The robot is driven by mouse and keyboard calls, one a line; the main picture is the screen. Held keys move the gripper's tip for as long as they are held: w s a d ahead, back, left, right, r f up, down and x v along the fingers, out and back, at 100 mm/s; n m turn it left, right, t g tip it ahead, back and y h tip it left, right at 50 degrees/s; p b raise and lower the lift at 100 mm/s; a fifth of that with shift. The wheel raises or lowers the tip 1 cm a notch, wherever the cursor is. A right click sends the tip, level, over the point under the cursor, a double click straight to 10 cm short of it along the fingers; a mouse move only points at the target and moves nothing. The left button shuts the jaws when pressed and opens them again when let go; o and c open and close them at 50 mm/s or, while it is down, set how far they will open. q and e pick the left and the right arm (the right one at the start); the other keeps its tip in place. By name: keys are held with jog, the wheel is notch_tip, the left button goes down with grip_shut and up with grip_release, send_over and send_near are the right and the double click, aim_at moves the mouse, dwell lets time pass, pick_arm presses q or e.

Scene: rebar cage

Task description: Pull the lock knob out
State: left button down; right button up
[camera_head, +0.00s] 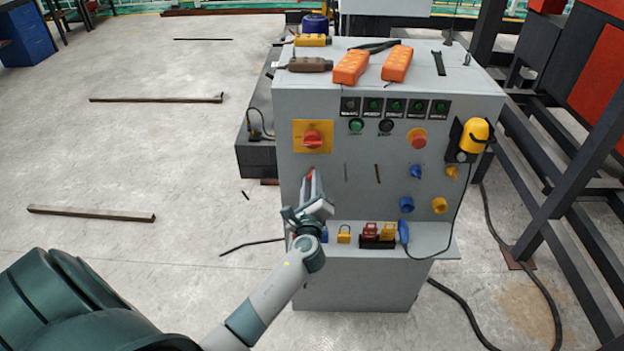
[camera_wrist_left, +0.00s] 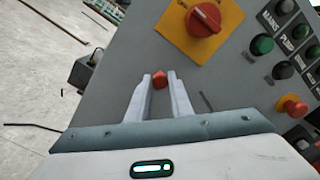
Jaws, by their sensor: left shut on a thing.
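The lock knob is a small red knob (camera_wrist_left: 159,80) between the two pale fingers of my left gripper (camera_wrist_left: 160,92) in the left wrist view. My left gripper also shows in the head view (camera_head: 311,184), at the left part of the grey cabinet's front. Its fingers are closed on the knob's sides. In the head view a bit of red shows at the fingertips; the knob's shaft and how far it stands out are hidden. My right gripper is in neither view.
The grey control cabinet (camera_head: 340,285) carries a red rotary switch (camera_head: 312,139) on a yellow plate just above my left gripper. A shelf below holds a yellow padlock (camera_head: 344,234) and other small items. Dark steel beams (camera_head: 567,200) stand at right; open floor lies at left.

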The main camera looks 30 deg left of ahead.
pick_arm(q)
jog(key=shift+s+f, duration=0.1)
jog(key=shift+f, duration=0.1)
jog(key=c, duration=1.6)
grip_release()
jog(key=shift+d, duration=0.1)
jog(key=shift+s+r, duration=0.15)
jog(key=shift+r, duration=0.05)
jog(key=b+v, duration=0.4)
jog(key=v, duration=1.3)
jog(key=shift+s+b, duration=0.25)
jog(key=shift+b, duration=0.15)
